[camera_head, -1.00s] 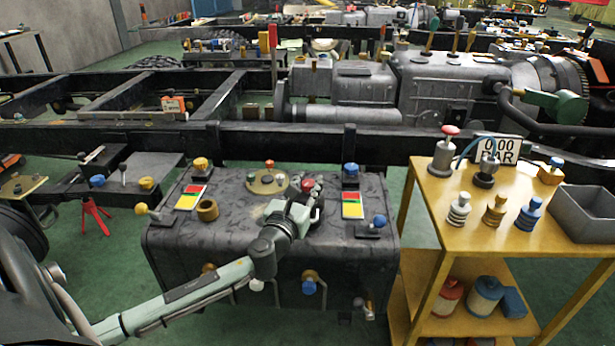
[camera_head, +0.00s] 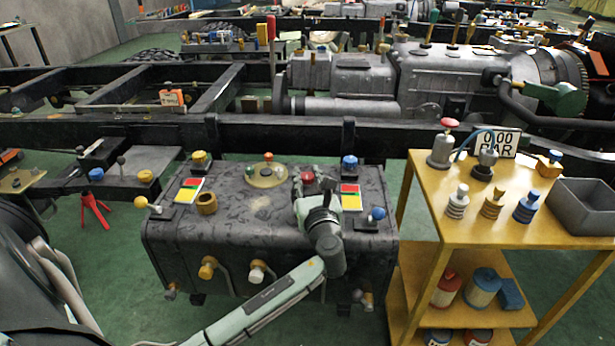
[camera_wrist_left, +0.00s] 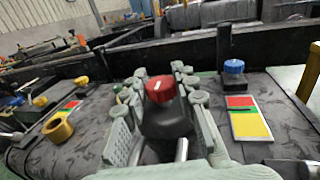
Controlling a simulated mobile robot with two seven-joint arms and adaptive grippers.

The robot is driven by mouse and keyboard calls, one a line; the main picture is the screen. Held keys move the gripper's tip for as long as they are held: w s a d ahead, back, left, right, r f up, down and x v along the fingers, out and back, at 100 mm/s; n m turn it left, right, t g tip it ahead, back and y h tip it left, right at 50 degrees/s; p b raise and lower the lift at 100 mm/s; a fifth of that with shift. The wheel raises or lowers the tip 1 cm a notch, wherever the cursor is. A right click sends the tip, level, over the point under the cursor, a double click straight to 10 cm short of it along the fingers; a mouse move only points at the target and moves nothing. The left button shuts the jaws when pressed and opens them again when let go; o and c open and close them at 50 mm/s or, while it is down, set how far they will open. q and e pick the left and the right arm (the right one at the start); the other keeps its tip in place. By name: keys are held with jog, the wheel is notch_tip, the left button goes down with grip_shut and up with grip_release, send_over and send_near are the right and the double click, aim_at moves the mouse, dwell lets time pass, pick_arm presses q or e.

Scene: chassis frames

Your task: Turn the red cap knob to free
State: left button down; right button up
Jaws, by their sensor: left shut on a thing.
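The red cap knob (camera_head: 308,178) stands near the back of the dark tank top (camera_head: 245,225). In the left wrist view the red cap (camera_wrist_left: 161,88) has a white line on its top and sits on a dark base. My left gripper (camera_head: 307,187) reaches it from the front, its fingers on either side and shut on the knob. In the left wrist view the fingers partly hide the knob's sides. My right gripper is in no view.
Red, yellow and green plates (camera_head: 351,197) lie to the right, near blue knobs (camera_head: 349,162). A brass ring (camera_head: 206,203) and yellow knob (camera_head: 199,157) are at left. A yellow cart (camera_head: 430,200) with bottles stands right. A chassis rail (camera_head: 270,135) runs behind.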

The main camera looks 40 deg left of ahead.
pick_arm(q)
jog(key=c, duration=1.2)
grip_release()
jog(key=v, duration=1.2)
